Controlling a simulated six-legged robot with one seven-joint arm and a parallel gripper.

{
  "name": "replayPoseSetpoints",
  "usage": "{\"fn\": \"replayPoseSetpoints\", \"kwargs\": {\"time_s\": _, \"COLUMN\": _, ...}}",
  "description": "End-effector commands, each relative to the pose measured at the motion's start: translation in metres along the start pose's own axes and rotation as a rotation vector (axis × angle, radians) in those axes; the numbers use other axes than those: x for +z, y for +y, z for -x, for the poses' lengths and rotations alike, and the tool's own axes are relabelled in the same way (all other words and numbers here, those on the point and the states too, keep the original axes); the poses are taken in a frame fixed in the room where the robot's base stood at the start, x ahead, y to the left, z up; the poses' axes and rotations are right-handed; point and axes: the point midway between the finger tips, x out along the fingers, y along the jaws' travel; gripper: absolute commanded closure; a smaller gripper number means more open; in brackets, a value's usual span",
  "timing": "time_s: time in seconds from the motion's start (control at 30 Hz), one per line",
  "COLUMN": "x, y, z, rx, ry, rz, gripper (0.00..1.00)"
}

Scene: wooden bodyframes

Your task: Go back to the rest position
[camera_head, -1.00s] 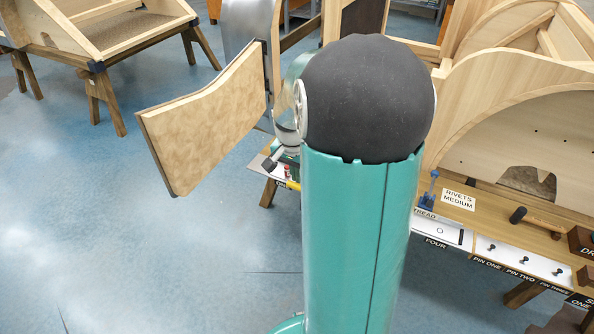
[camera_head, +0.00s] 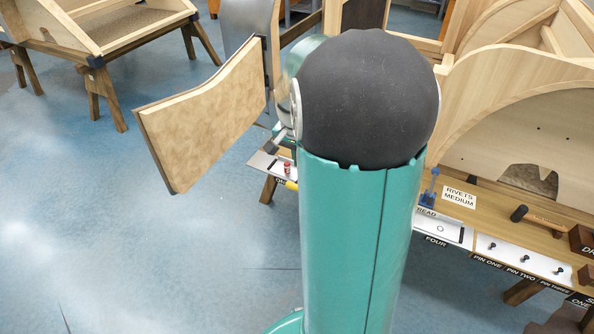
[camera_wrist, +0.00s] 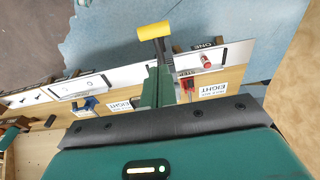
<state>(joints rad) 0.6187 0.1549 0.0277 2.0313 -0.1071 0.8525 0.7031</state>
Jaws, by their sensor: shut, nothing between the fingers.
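My gripper (camera_wrist: 161,88) shows in the wrist view as dark green fingers that look closed, with nothing held between them. It is above the wooden workbench (camera_wrist: 235,75), near the white label strip along its edge. In the head view my teal arm with its black rounded joint fills the middle and hides the gripper. A yellow-ended tool (camera_wrist: 153,31) shows just beyond the fingers in the wrist view. I cannot tell whether the fingers touch it.
A curved beige panel (camera_head: 205,120) stands left of my arm. The workbench (camera_head: 480,207) on the right carries a blue tool (camera_head: 430,190), a dark-headed hammer (camera_head: 519,213) and several pins. A wooden frame on trestles (camera_head: 90,35) is at upper left. Blue floor at left is clear.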

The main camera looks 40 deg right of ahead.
Motion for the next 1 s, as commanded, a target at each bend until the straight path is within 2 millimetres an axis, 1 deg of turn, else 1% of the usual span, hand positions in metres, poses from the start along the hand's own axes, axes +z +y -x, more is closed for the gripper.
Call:
{"fn": "replayPoseSetpoints", "kwargs": {"time_s": 0.03, "x": 0.002, "y": -0.002, "z": 0.015, "rx": -0.005, "ry": 0.006, "rz": 0.003, "gripper": 1.00}}
{"fn": "replayPoseSetpoints", "kwargs": {"time_s": 0.2, "x": 0.007, "y": -0.001, "z": 0.052, "rx": -0.004, "ry": 0.006, "rz": 0.003, "gripper": 1.00}}
{"fn": "replayPoseSetpoints", "kwargs": {"time_s": 0.3, "x": 0.009, "y": -0.001, "z": 0.070, "rx": -0.005, "ry": 0.007, "rz": 0.002, "gripper": 1.00}}
{"fn": "replayPoseSetpoints", "kwargs": {"time_s": 0.4, "x": 0.011, "y": -0.001, "z": 0.082, "rx": -0.003, "ry": 0.005, "rz": 0.003, "gripper": 1.00}}
{"fn": "replayPoseSetpoints", "kwargs": {"time_s": 0.53, "x": 0.012, "y": -0.001, "z": 0.089, "rx": -0.002, "ry": 0.004, "rz": 0.002, "gripper": 1.00}}
{"fn": "replayPoseSetpoints", "kwargs": {"time_s": 0.77, "x": 0.012, "y": -0.001, "z": 0.090, "rx": -0.002, "ry": 0.004, "rz": 0.002, "gripper": 1.00}}
{"fn": "replayPoseSetpoints", "kwargs": {"time_s": 0.83, "x": 0.015, "y": -0.002, "z": 0.092, "rx": -0.007, "ry": 0.007, "rz": 0.014, "gripper": 1.00}}
{"fn": "replayPoseSetpoints", "kwargs": {"time_s": 0.87, "x": 0.018, "y": -0.003, "z": 0.094, "rx": -0.011, "ry": 0.010, "rz": 0.027, "gripper": 1.00}}
{"fn": "replayPoseSetpoints", "kwargs": {"time_s": 0.93, "x": 0.031, "y": -0.007, "z": 0.102, "rx": -0.028, "ry": 0.022, "rz": 0.078, "gripper": 1.00}}
{"fn": "replayPoseSetpoints", "kwargs": {"time_s": 0.97, "x": 0.039, "y": -0.009, "z": 0.106, "rx": -0.038, "ry": 0.028, "rz": 0.109, "gripper": 1.00}}
{"fn": "replayPoseSetpoints", "kwargs": {"time_s": 1.0, "x": 0.051, "y": -0.013, "z": 0.112, "rx": -0.055, "ry": 0.039, "rz": 0.159, "gripper": 1.00}}
